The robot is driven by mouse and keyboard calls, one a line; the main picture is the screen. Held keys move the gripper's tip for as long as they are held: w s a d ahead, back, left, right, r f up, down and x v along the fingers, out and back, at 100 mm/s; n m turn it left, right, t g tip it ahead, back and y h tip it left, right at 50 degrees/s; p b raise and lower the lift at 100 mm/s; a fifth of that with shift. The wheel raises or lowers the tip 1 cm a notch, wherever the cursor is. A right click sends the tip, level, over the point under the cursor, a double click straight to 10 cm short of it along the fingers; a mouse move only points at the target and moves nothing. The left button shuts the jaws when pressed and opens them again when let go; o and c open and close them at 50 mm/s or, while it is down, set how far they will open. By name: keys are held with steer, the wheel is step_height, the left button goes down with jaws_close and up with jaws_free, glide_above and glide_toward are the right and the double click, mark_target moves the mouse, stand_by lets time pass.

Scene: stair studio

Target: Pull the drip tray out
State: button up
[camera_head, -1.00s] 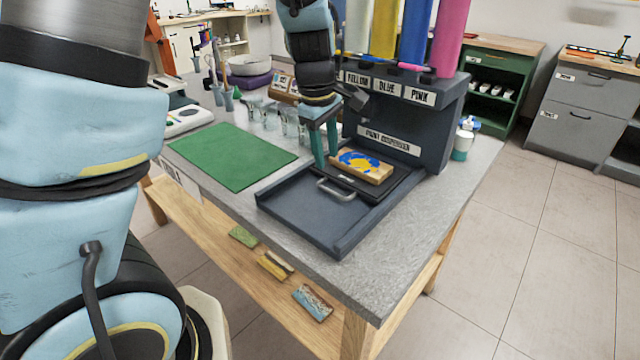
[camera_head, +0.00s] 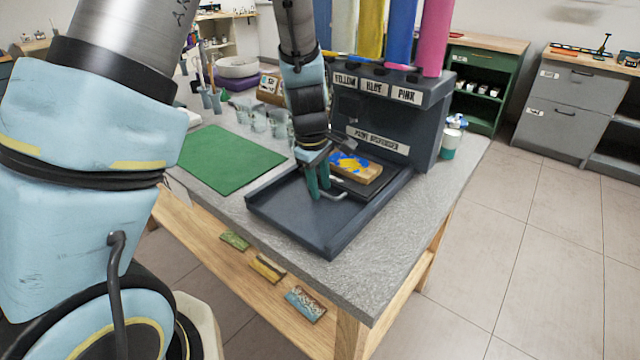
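The drip tray (camera_head: 375,190) is a dark flat plate in the front bay of the dark paint dispenser (camera_head: 400,145). A grey metal bar handle (camera_head: 338,196) stands at its front edge. A wooden block smeared with blue and yellow paint (camera_head: 357,171) lies on the tray. My gripper (camera_head: 318,189) points down at the handle's left end with its teal fingers slightly apart. The fingers hide that end of the handle, and I cannot tell whether they touch it.
The dispenser's low-rimmed base (camera_head: 300,219) extends clear in front of the handle. A green mat (camera_head: 228,160) lies to the left, with clear cups (camera_head: 277,124) behind it. A white bottle with a teal base (camera_head: 451,137) stands at the right. The table's front right corner is bare.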

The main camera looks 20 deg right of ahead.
jaws_close()
stand_by(1.2)
